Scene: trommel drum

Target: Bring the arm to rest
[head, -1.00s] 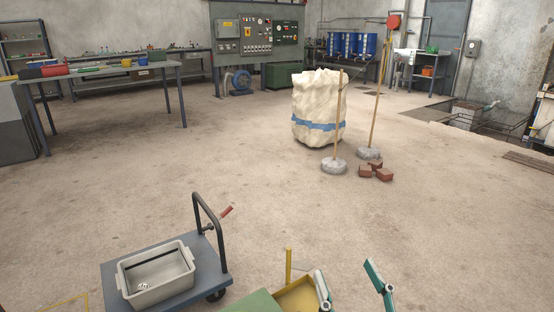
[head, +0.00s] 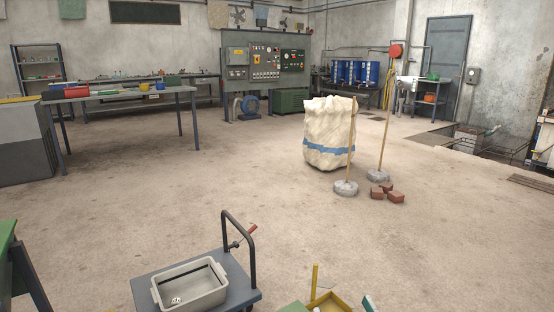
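A teal fingertip, seemingly of my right gripper (head: 368,303), shows at the bottom edge, right of the middle. The rest of this gripper is below the picture, so I cannot tell its opening or whether it holds anything. The fingertip is just right of a yellow tray (head: 333,302). My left gripper is not in view.
A grey cart (head: 145,286) with a black handle carries a grey bin (head: 205,300) with a small black-and-white item inside. A green-topped table (head: 8,240) stands at the left edge. A white bulk bag (head: 328,135) and bricks (head: 388,192) stand beyond open floor.

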